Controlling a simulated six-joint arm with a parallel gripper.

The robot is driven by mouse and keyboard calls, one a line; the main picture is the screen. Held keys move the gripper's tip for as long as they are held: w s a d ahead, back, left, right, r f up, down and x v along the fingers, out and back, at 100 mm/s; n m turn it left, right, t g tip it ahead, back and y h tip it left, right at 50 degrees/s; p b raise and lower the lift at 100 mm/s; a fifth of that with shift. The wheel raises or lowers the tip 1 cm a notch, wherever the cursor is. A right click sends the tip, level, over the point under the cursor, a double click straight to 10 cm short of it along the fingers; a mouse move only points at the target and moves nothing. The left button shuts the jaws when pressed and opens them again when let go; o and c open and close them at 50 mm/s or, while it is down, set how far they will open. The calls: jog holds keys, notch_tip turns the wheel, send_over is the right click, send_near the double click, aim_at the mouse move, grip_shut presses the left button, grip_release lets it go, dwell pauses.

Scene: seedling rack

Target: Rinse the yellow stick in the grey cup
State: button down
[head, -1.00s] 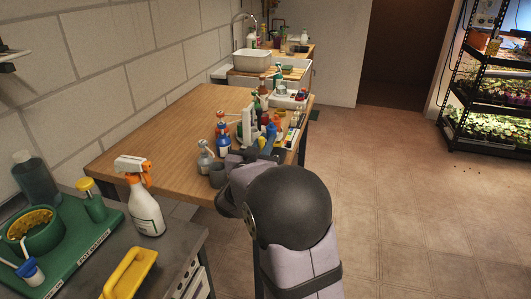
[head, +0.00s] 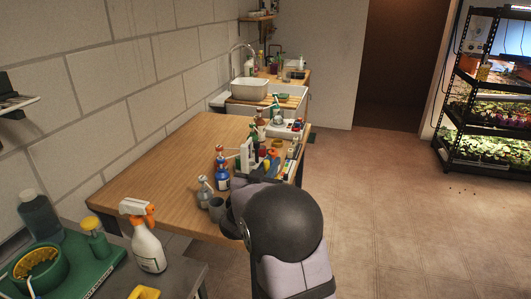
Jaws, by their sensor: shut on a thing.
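The grey cup (head: 216,209) stands upright near the front edge of the wooden table, just left of my arm. I cannot make out the yellow stick; it is hidden or too small to tell among the crowded things beyond my arm. My gripper's fingers cannot be made out either, as the large dark joint and the pale links of my own arm cover that area. Whether anything touches the cup cannot be seen.
A clear spray bottle (head: 204,192) and a blue bottle (head: 222,170) stand close beside the cup. More bottles crowd the table's right side. The wooden table (head: 165,170) is bare at left. A white spray bottle (head: 148,245) stands on the nearer bench.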

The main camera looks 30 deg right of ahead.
jog(key=w+a+n+t+y+p, duration=0.2)
jog(key=w+a+n+y, duration=0.3)
jog(key=a, duration=0.3)
jog(key=w+a+r+n+t+y+p, duration=0.1)
jog(key=w+a+n+t+y, duration=0.3)
jog(key=a+y, duration=0.4)
jog(key=shift+w+r+n+p, duration=0.3)
jog(key=shift+w+n+p, duration=0.5)
jog(key=shift+w+p, duration=0.15)
jog(key=shift+f, duration=0.2)
notch_tip(320, 180, down, 10)
jog(key=b, duration=0.8)
jog(key=shift+f+b, duration=0.2)
jog(key=shift+b, duration=0.2)
